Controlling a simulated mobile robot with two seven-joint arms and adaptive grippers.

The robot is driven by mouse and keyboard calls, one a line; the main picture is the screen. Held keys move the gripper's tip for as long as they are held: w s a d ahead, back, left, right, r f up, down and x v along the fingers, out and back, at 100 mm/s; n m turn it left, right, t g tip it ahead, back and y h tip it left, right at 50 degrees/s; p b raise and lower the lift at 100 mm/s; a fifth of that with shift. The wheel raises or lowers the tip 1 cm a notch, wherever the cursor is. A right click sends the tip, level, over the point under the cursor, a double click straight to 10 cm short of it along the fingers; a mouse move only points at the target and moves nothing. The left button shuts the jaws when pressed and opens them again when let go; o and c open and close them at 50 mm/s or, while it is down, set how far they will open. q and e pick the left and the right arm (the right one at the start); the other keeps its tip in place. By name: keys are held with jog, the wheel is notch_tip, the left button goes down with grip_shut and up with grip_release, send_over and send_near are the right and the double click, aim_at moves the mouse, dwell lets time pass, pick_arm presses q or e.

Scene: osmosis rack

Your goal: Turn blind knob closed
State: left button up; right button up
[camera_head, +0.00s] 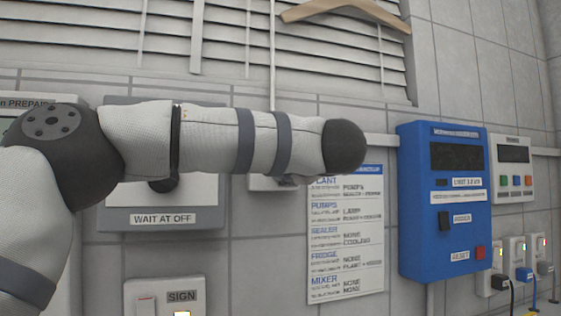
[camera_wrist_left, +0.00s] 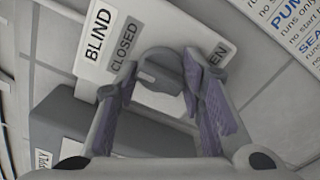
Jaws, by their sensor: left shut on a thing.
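The dark grey blind knob (camera_wrist_left: 160,70) is on a white panel (camera_wrist_left: 92,60) labelled BLIND, with CLOSED to the left of the knob and OPEN to its right, partly covered. My left gripper (camera_wrist_left: 158,82) has its purple-padded fingers on both sides of the knob and is shut on it. Which label the knob points at I cannot tell. In the head view my left arm crosses in front of the wall and hides the knob and the fingers; only a lower part of the white panel (camera_head: 262,183) shows. My right gripper is in neither view.
A grey box labelled WAIT AT OFF (camera_head: 160,219) is left of the panel, partly behind my arm. A printed list (camera_head: 345,245) hangs to the right, then a blue box (camera_head: 416,205). A SIGN switch (camera_head: 160,296) is below. Slatted blinds (camera_head: 225,40) are above.

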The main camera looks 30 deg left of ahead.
pick_arm(q)
jog(key=o, duration=1.1)
jog(key=shift+o, duration=0.2)
jog(key=v, duration=1.2)
